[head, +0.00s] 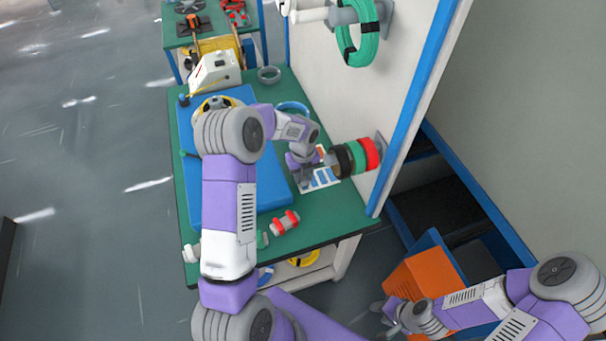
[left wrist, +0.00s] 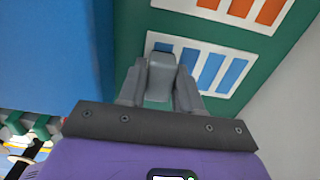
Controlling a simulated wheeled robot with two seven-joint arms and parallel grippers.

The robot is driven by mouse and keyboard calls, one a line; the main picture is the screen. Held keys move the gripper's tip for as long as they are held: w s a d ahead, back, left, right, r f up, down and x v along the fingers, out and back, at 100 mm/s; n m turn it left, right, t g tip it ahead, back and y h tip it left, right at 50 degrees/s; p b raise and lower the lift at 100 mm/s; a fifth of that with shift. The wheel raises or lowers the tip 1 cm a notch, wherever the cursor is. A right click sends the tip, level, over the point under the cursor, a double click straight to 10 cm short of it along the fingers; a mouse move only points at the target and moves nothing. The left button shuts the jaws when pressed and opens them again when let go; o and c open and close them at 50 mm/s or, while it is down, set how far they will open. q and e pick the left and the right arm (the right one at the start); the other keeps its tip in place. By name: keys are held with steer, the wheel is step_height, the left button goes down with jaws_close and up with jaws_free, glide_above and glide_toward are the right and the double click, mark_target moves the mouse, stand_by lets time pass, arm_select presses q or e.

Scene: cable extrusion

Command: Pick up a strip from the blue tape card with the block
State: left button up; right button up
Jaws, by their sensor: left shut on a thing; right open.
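My left gripper (left wrist: 160,88) is shut on a grey block (left wrist: 160,72). The block points at the blue tape card (left wrist: 220,72), a white card with several blue strips. In the left wrist view the block overlaps the left part of the card; I cannot tell whether it touches a strip. In the head view the card (head: 331,183) lies on the green table, with my left gripper (head: 302,178) at its left side, and the block cannot be made out there. My right gripper (head: 384,312) is open and empty, off the table at the lower right.
A card with orange strips (left wrist: 240,8) lies beside the blue one. A blue mat (head: 185,130) covers the table's left. Black, green and red tape rolls (head: 357,157) hang on the panel at right. A red-and-white part (head: 285,222) lies near the front edge. An orange bin (head: 425,272) stands lower right.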

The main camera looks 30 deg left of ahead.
arm_select(q)
steer(key=shift+f, duration=0.5)
stand_by(1.0)
steer(key=shift+r, duration=0.1)
step_height(320, 180, up, 8)
steer(key=p, duration=0.6)
stand_by(0.5)
